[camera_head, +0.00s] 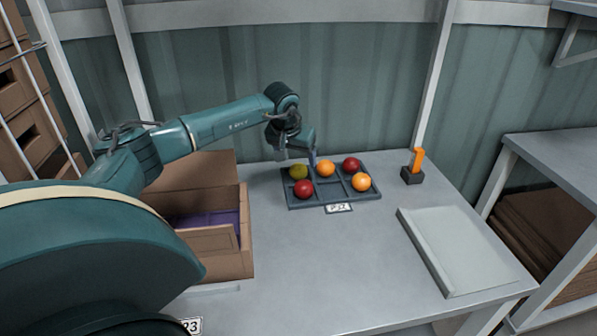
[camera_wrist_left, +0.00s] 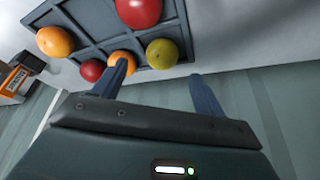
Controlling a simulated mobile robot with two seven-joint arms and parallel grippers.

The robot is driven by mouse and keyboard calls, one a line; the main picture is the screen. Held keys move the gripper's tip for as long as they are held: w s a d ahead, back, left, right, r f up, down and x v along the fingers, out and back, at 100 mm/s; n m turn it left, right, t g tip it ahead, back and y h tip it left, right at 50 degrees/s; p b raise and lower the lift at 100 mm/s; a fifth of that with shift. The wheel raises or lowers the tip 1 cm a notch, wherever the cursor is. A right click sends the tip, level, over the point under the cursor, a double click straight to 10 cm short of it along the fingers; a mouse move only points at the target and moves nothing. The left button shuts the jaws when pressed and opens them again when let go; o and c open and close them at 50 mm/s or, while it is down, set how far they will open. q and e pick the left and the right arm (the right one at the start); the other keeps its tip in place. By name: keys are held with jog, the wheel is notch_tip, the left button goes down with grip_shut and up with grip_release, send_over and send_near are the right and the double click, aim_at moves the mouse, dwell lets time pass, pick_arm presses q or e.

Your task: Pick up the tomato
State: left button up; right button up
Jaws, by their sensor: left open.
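A dark grey tray (camera_head: 293,204) with compartments holds several tomatoes: an olive-green one (camera_head: 298,172), two red ones (camera_head: 304,189) (camera_head: 351,164) and two orange ones (camera_head: 326,168) (camera_head: 362,182). My left gripper (camera_head: 312,158) is at the tray's back edge, near the olive and rear orange tomatoes. In the left wrist view my left gripper (camera_wrist_left: 155,82) is open and empty. The olive tomato (camera_wrist_left: 162,53) shows beyond the gap between its fingers. One finger overlaps the orange tomato (camera_wrist_left: 121,62) in that view. My right gripper is not in view.
An open cardboard box (camera_head: 218,240) with a purple inside stands left of the tray. An orange-handled item in a black base (camera_head: 412,175) stands to the right. A shallow pale tray (camera_head: 460,250) lies at the right front. The table's middle front is clear.

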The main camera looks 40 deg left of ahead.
aim_at(298, 165)
pick_arm(q)
jog(key=x, duration=0.5)
jog(key=shift+a, duration=0.2)
jog(key=shift+c, duration=0.2)
jog(key=c, duration=0.8)
